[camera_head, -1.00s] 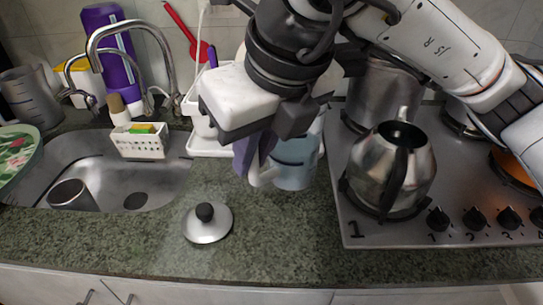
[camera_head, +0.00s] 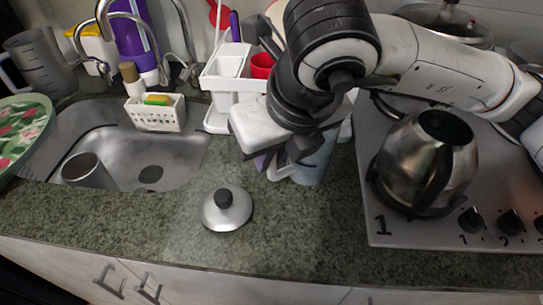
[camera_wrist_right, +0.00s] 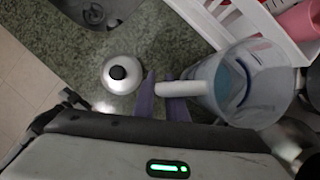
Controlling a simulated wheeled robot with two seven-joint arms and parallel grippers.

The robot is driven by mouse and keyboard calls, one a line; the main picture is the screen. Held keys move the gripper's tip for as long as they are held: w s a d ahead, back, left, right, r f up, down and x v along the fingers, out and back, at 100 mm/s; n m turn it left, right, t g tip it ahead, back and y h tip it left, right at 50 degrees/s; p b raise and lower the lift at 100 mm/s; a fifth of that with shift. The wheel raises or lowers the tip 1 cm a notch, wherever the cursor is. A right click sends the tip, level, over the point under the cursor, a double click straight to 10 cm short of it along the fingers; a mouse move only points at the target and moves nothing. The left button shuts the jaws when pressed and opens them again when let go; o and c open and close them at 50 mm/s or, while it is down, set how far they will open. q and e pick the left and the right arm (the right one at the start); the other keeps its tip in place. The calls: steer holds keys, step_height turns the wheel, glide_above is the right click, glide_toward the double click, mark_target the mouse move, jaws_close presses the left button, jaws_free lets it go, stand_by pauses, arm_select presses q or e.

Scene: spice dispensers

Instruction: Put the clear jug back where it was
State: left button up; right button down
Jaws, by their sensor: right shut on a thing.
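The clear jug (camera_head: 316,163), bluish and see-through with a white handle, is upright over the counter just left of the hob. I cannot tell whether its base touches the counter. My right gripper (camera_head: 268,160) is shut on its handle; the arm hides the jug's upper part. In the right wrist view the jug (camera_wrist_right: 258,82) opens toward the camera, and the purple fingertips of my right gripper (camera_wrist_right: 163,95) close around the handle. My left gripper is not in view. Another see-through, greyish jug (camera_head: 38,68) stands behind the sink at the far left.
A metal lid with a black knob (camera_head: 227,211) lies on the counter left of the held jug. A kettle (camera_head: 428,165) stands on the hob (camera_head: 385,228) to the right. A white rack (camera_head: 222,82) is behind, the sink (camera_head: 130,155) left.

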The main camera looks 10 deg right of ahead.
steer(key=shift+f, duration=0.5)
steer(key=shift+f, duration=0.2)
steer(key=c, duration=1.8)
jaws_free()
steer(key=shift+o, duration=0.2)
steer(key=shift+r, duration=0.5)
steer(key=v, duration=1.1)
steer(key=shift+s+b, duration=0.2)
steer(key=shift+b, duration=0.25)
steer(key=shift+r, duration=0.15)
